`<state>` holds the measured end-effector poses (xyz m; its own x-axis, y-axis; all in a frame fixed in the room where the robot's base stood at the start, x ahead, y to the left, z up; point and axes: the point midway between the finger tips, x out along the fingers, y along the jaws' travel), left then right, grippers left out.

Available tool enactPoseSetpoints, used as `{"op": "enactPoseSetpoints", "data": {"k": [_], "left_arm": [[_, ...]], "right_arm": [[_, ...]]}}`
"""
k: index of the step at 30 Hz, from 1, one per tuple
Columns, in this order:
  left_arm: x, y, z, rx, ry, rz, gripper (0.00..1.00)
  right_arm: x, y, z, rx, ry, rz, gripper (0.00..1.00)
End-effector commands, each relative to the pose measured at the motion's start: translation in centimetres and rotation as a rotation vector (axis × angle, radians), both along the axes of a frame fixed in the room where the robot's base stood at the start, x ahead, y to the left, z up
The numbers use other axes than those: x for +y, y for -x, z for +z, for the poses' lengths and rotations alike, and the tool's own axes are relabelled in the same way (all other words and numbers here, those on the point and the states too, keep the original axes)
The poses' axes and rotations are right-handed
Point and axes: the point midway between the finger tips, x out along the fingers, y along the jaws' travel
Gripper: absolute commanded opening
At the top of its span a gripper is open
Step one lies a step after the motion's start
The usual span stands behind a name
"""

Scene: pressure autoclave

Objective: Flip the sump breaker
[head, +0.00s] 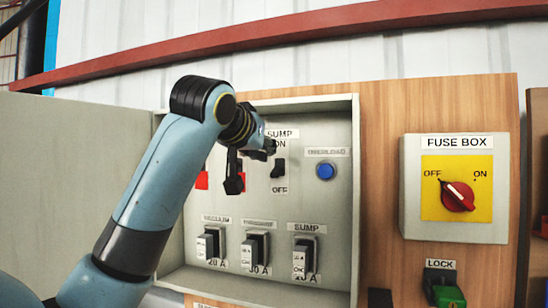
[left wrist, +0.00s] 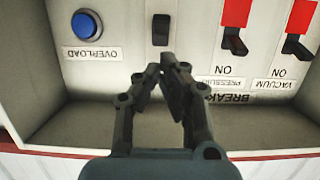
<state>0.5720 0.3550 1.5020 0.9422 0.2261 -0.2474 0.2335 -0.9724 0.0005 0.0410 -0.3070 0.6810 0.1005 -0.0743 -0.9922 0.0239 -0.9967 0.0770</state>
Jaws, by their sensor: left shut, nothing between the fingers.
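The sump breaker (head: 278,169) is a small black switch in the upper row of the open grey panel box, with ON above it and OFF below. Its black part sits close to the OFF label. In the left wrist view, which is upside down, it shows as a dark switch (left wrist: 160,30) just beyond my fingertips. My left gripper (head: 269,147) is at the panel near the SUMP and ON labels, above the switch. In the left wrist view its fingers (left wrist: 168,62) are closed together and empty, covering the sump label. Contact with the switch cannot be told. My right gripper is out of view.
A blue overload button (head: 325,171) is right of the switch. Red-and-black levers for pressure (left wrist: 235,28) and vacuum (left wrist: 300,30) are alongside. Below are several fuses, including one labelled SUMP (head: 304,257). The fuse box (head: 411,190) stands farther right; the panel door (head: 70,160) is left.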

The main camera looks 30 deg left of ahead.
Motion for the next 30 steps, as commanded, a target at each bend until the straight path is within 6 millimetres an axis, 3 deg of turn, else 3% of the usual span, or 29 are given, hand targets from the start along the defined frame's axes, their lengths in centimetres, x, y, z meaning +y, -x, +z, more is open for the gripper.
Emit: {"op": "enactPoseSetpoints", "data": {"k": [13,30], "left_arm": [[-0.8,3.6,0.1,0.001,-0.002,0.000,0.00],[-0.9,3.9,-0.1,0.002,0.000,0.000,0.00]], "right_arm": [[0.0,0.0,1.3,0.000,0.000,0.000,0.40],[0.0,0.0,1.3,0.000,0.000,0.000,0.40]]}}
